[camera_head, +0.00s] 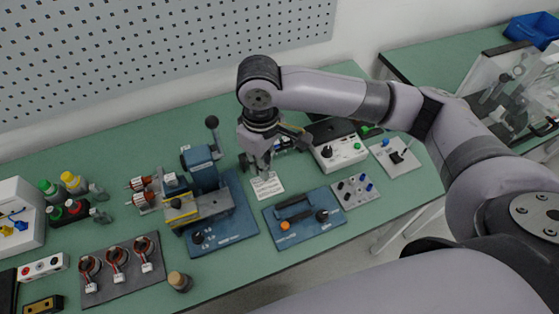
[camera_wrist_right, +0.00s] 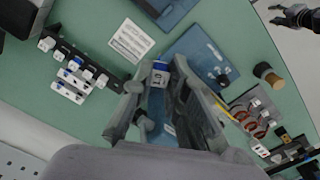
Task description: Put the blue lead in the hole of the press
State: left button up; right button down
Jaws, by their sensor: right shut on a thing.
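The press (camera_head: 203,170) is a blue machine with a black-knobbed lever, standing on a blue base plate (camera_head: 236,205) in mid-table. The base plate also shows in the wrist view (camera_wrist_right: 203,52). My right gripper (camera_head: 264,170) points down just right of the press, above the table. In the wrist view it is shut on a small white-and-blue piece, the blue lead (camera_wrist_right: 160,72), at its fingertips. The rest of the lead and the press hole are hidden by the fingers. A dark gripper, seemingly my left one (camera_wrist_right: 293,15), shows at the wrist view's top right corner, apart from the table objects.
A white text card (camera_head: 267,186) lies below the right gripper. A rack of tagged leads (camera_wrist_right: 75,72) stands beside it. A blue tester plate (camera_head: 303,217) lies front right. A tray of stators (camera_head: 120,268) and a wooden-topped stamp (camera_head: 179,282) are front left.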

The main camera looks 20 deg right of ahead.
pick_arm(q)
notch_tip(320, 180, up, 7)
jog(key=p, duration=0.7)
jog(key=f+b, duration=0.2)
jog(key=b, duration=0.1)
jog(key=f+b, duration=0.1)
jog(key=f, duration=0.1)
jog(key=shift+d, duration=0.3)
pick_arm(e)
jog(key=w+a+f+n, duration=0.2)
jog(key=a+f+n, duration=0.1)
jog(key=a+n, duration=0.3)
jog(key=w+a+f+n, duration=0.2)
jog(key=a+f+n, duration=0.2)
jog(key=a+n, duration=0.2)
jog(key=shift+a, duration=0.5)
pick_arm(q)
jog(key=shift+r, duration=0.4)
pick_arm(e)
jog(key=shift+f, duration=0.3)
pick_arm(q)
jog(key=shift+r+p, duration=0.15)
jog(key=shift+p, duration=0.15)
pick_arm(e)
jog(key=shift+f, duration=0.4)
jog(key=shift+f, duration=0.15)
